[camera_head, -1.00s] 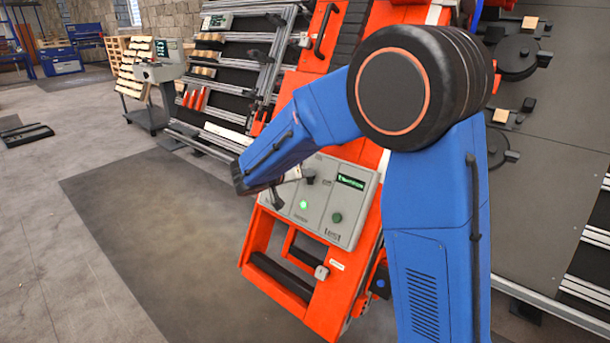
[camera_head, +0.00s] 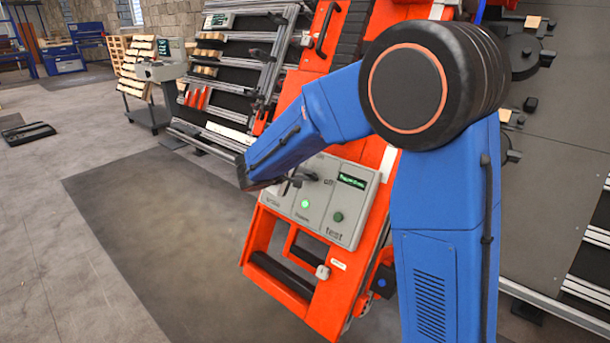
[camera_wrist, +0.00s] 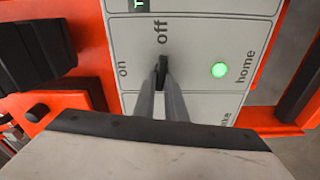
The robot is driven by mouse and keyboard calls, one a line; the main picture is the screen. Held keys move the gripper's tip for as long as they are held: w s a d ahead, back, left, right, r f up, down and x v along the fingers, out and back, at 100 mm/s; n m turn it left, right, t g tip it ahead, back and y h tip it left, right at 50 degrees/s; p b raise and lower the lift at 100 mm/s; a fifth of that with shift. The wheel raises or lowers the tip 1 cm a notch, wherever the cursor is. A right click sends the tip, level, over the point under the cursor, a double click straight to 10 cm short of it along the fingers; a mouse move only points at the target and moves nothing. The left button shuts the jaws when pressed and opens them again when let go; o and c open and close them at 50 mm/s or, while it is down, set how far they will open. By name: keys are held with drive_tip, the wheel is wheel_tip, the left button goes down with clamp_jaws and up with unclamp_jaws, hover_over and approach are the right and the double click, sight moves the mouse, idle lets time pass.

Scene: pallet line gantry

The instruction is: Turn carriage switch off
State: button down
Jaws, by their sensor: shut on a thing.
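The carriage switch is a small black lever (camera_wrist: 162,68) on a light grey control panel. In the wrist view, its tip lies just below the word "off", with "on" to its left. My gripper (camera_wrist: 163,82) is shut on the lever, with one grey finger on each side. In the head view, the panel (camera_head: 360,205) is mounted on the red machine frame, and my gripper (camera_head: 298,180) reaches its upper left part. My arm and gripper partly hide the switch there.
A lit green lamp (camera_wrist: 219,70) sits beside the word "home". A dark display (camera_head: 352,181) and a dark green button (camera_head: 338,217) share the panel. The red frame (camera_head: 262,232) surrounds it.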

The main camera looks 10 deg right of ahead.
drive_tip(key=shift+n, duration=0.8)
drive_tip(key=shift+a+f, duration=0.1)
drive_tip(key=c, duration=1.8)
unclamp_jaws()
drive_tip(key=shift+s+a, duration=0.1)
drive_tip(key=v, duration=1.7)
drive_tip(key=shift+r, duration=0.25)
